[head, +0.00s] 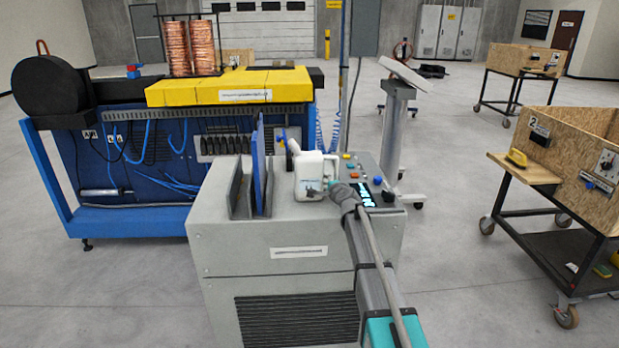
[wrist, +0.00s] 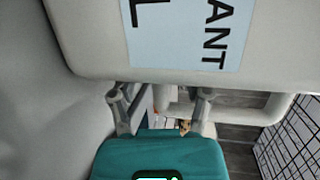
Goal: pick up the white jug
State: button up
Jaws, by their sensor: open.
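The white jug (head: 307,180) stands upright on top of the grey machine cabinet (head: 265,265). In the wrist view the jug (wrist: 95,40) fills the upper part, with a pale blue label in dark letters. Its handle (wrist: 270,108) shows at the right. My gripper (head: 322,190) is at the front right of the jug in the head view. In the wrist view my gripper (wrist: 162,93) has its two fingers spread apart, with their tips close to the jug's lower edge in the picture. I cannot tell whether they touch it.
Upright dark plates and a blue panel (head: 259,170) stand just left of the jug. A control panel with buttons (head: 362,180) is to its right. A blue bench (head: 130,160) with a yellow top is behind left. A wooden-box cart (head: 575,160) stands at right, with open floor between.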

dwell(0.4)
grip_shut()
